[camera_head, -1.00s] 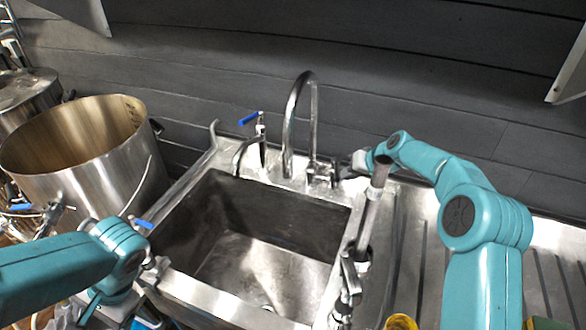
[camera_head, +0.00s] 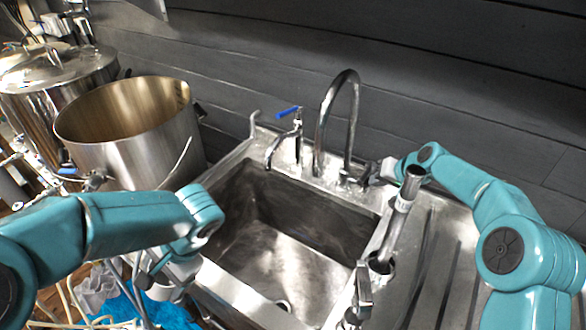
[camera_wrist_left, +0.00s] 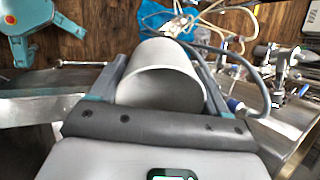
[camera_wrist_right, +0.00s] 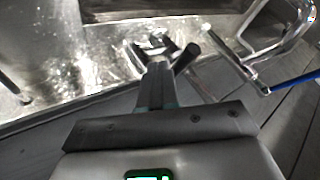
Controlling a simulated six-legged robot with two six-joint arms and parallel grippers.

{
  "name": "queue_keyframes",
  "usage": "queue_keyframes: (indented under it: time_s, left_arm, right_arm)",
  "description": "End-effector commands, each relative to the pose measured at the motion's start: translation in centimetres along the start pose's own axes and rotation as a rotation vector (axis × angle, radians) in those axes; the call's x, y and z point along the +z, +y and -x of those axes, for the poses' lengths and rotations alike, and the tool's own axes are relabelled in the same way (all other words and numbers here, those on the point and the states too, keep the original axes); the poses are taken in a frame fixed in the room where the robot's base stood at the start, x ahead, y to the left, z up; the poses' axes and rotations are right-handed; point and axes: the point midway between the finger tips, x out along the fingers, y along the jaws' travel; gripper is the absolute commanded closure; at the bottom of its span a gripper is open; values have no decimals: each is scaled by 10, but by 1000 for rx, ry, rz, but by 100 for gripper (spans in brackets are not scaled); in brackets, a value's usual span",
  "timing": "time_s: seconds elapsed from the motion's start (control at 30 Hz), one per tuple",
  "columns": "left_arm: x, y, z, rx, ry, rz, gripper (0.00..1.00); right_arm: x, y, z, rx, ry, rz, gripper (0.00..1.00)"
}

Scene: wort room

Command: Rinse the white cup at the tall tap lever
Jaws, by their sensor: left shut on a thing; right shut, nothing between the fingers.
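The white cup (camera_wrist_left: 165,75) is held between the fingers of my left gripper (camera_wrist_left: 158,80), its open mouth facing the wrist camera. In the head view my left gripper (camera_head: 160,275) is left of the steel sink's front-left corner, with the cup (camera_head: 166,291) largely hidden by the wrist. The tall tap (camera_head: 352,110) arches up at the sink's back. My right gripper (camera_head: 378,172) is shut and empty beside its base. In the right wrist view the shut fingers (camera_wrist_right: 157,75) are close to a dark lever (camera_wrist_right: 187,57); I cannot tell if they touch.
The sink basin (camera_head: 300,250) is empty. A small tap with a blue handle (camera_head: 288,112) stands left of the tall tap. An upright steel tube (camera_head: 400,205) stands on the sink's right rim. A large steel pot (camera_head: 135,130) is at the left. A ribbed drainboard (camera_head: 440,270) lies right.

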Motion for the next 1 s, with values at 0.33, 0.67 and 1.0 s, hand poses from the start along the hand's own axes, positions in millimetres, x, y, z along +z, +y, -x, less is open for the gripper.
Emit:
queue_keyframes:
  time_s: [0.33,0.67,1.0]
  left_arm:
    - [5,-4,-4,2,-3,6,54]
    - [5,-4,-7,3,-3,7,54]
    - [7,-6,0,2,-3,6,54]
  right_arm:
    - [3,-11,-5,-5,-4,8,100]
    - [-12,-27,17,-6,1,12,100]
    - [-57,-70,90,-5,0,11,100]
